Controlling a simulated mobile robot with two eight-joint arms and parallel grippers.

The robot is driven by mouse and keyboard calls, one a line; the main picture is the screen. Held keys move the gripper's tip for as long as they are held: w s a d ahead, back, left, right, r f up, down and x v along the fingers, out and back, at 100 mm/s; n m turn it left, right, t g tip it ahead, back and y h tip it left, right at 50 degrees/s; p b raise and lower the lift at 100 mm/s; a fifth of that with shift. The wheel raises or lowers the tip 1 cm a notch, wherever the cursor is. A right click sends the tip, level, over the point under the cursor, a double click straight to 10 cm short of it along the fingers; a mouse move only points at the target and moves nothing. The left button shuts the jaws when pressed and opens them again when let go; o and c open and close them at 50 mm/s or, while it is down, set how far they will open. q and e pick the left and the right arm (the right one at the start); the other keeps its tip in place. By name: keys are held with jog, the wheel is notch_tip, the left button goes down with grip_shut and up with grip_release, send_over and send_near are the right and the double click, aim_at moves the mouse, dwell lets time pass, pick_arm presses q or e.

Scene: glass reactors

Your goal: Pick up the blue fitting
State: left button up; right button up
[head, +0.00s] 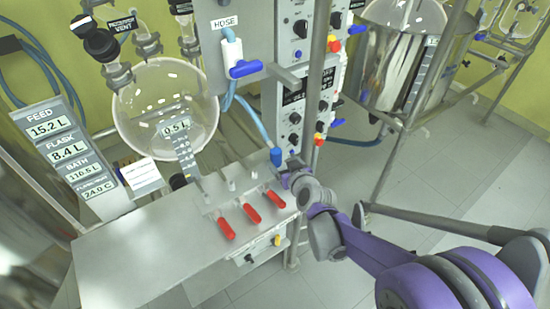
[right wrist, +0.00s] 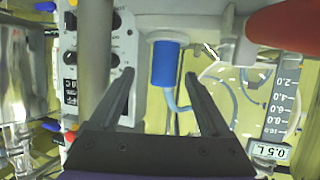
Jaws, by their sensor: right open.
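The blue fitting (head: 276,157) is a small upright blue cylinder at the end of a blue hose, above the back right of the metal bench. In the right wrist view the blue fitting (right wrist: 166,63) shows below a pale collar, with a blue hose behind it. My right gripper (head: 284,170) is right at the fitting in the head view. In the right wrist view my right gripper (right wrist: 161,82) is open, with the fitting between its two dark fingers and a gap on both sides. I cannot tell how deep the fitting sits between them. My left gripper is not in view.
Several red-handled valves (head: 252,213) line the bench (head: 130,250) just left of my right gripper. A vertical steel post (head: 319,80) and a control panel (head: 294,110) stand close behind it. A round glass flask (head: 150,105) is at the left.

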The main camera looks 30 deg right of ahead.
aim_at(278, 159)
jog(key=x, duration=0.3)
jog(key=b+x, duration=0.1)
jog(key=x, duration=0.1)
jog(key=shift+w+a+f, duration=0.15)
jog(key=shift+a, duration=0.2)
grip_shut()
